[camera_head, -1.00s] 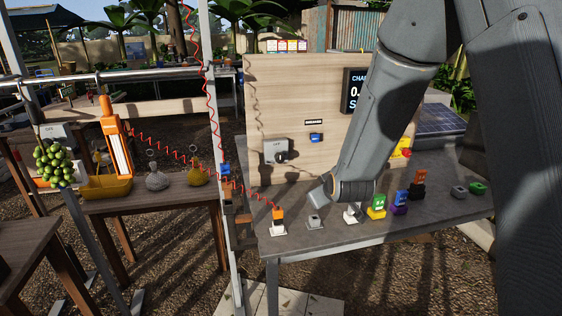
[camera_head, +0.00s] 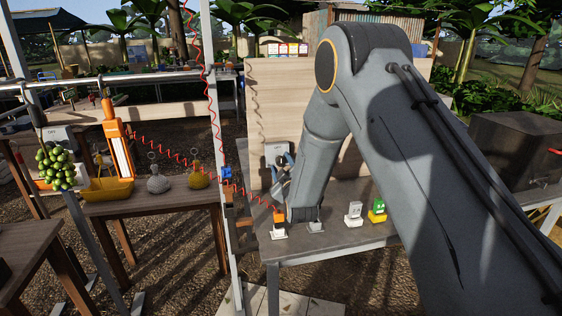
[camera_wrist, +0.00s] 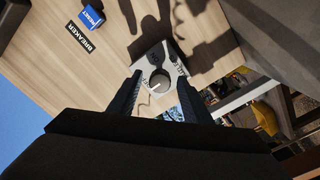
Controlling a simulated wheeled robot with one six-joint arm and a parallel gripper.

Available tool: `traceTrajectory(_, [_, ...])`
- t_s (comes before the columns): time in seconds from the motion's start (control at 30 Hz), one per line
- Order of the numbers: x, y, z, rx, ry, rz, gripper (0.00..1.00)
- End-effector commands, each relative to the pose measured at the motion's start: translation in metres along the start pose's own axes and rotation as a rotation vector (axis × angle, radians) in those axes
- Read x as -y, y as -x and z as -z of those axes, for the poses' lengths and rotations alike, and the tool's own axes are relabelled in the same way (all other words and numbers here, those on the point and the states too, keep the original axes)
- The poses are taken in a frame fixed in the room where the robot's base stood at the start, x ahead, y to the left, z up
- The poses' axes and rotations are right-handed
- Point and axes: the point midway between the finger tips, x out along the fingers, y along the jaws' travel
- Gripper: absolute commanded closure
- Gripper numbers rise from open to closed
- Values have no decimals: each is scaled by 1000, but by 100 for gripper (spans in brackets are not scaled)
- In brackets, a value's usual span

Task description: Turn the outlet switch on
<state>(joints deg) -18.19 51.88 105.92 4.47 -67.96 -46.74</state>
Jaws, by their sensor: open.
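The outlet switch, a grey box with a round dark knob, is mounted on the wooden panel (camera_head: 290,100). In the head view only its upper part (camera_head: 276,149) shows, since my arm and gripper hide the rest. In the wrist view the switch (camera_wrist: 150,62) is straight ahead, tilted, with its knob (camera_wrist: 158,82) between my fingertips. My gripper (camera_wrist: 158,84) is open, with one finger on each side of the knob. I cannot tell whether the fingers touch it. In the head view my gripper (camera_head: 282,175) is at the switch.
A blue reset button (camera_wrist: 91,17) and a breaker label (camera_wrist: 78,38) are on the panel. A plug with an orange top (camera_head: 279,222), a white block (camera_head: 354,212) and a green-yellow block (camera_head: 377,210) stand on the grey table. A red coiled cord (camera_head: 205,80) hangs beside the post.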

Motion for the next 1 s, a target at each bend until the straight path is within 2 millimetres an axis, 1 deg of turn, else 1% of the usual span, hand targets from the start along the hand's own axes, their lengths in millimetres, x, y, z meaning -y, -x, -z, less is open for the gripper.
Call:
traceTrajectory(0.1, [0, -13, 0, 0, 0, 0, 55])
traceTrajectory(0.2, [0, -19, 0, 1, 0, 1, 55])
traceTrajectory(0.5, [0, -21, 0, 1, 0, 1, 55])
traceTrajectory(0.73, [0, -21, 0, 1, -1, 1, 94])
traceTrajectory(0.77, [0, -21, 0, 1, -1, 1, 96])
traceTrajectory(1.0, [0, -21, 0, 1, -21, 1, 96])
